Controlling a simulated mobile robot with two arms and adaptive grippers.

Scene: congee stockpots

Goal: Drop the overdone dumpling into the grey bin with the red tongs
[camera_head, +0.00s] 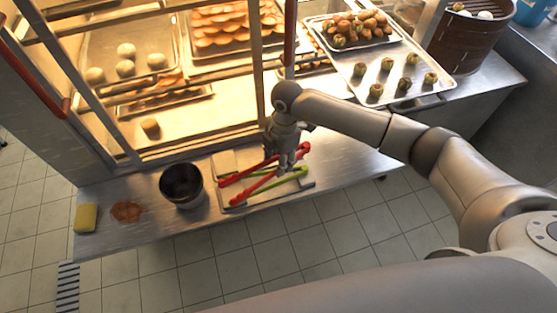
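The red tongs (248,190) lie on a pale tray (310,184) on the steel counter, their arms spread. Green tongs (272,183) lie beside and partly across them. My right gripper (288,163) points down over the far part of the red tongs and hides some of it; I cannot tell whether it touches them or how far its fingers are apart. The grey bin (167,187) stands on the counter left of the tray. A single brown dumpling (150,127), darker than the pale ones, sits low in the lit cabinet. My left gripper is out of view.
The lit cabinet, with pale buns (126,68) and trays of dumplings, rises behind the counter. A yellow sponge (86,218) and a brown stain (127,212) are at the left end. A tray of green-brown pieces (376,91) and a bamboo steamer (466,42) stand at the right.

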